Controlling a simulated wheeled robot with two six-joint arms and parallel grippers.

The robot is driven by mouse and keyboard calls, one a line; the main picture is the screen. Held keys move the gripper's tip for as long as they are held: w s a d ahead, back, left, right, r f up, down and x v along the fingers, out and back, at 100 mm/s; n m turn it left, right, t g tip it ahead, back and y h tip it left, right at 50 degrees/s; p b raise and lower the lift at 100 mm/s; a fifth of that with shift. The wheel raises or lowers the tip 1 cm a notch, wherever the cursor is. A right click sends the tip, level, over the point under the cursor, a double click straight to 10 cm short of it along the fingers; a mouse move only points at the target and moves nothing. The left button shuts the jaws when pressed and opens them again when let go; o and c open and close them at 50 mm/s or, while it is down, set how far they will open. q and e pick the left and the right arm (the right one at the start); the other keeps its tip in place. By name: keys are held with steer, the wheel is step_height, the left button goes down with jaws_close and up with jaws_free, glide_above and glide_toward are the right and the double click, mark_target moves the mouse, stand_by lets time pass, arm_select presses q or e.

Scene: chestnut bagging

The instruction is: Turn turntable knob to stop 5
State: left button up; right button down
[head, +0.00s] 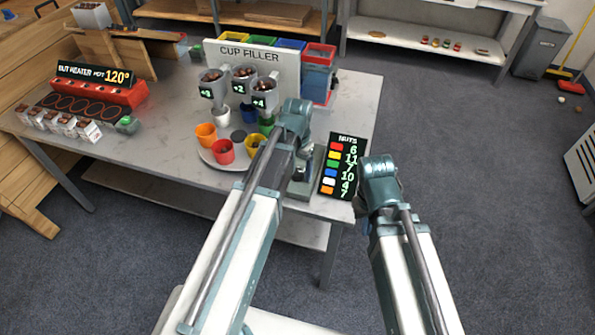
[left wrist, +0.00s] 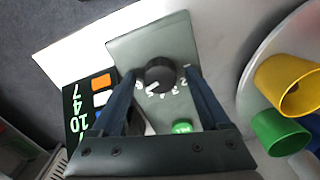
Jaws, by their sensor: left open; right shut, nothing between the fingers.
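The turntable knob (left wrist: 160,75) is a round dark dial on a grey-green control panel (left wrist: 130,47). A pale pointer mark on it points to the lower left in the left wrist view; small numerals ring its lower side, and I cannot tell exactly which one it meets. A green button (left wrist: 182,127) sits below it. My left gripper (left wrist: 161,79) is open, its fingers on either side of the knob; contact is unclear. The turntable (head: 205,157) carries several coloured cups left of my left arm. My right gripper (head: 363,204) is shut and empty off the table's right edge, mostly hidden by its wrist.
The NUTS board (head: 341,165) stands just right of the panel. The cup filler (head: 250,55), with several hoppers, is behind the turntable. A red nut heater (head: 100,92) and small white boxes (head: 60,122) are at the table's left.

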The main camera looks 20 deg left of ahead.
arm_select(q)
jaws_close()
stand_by(0.3)
steer(key=shift+n, duration=2.8)
jaws_free()
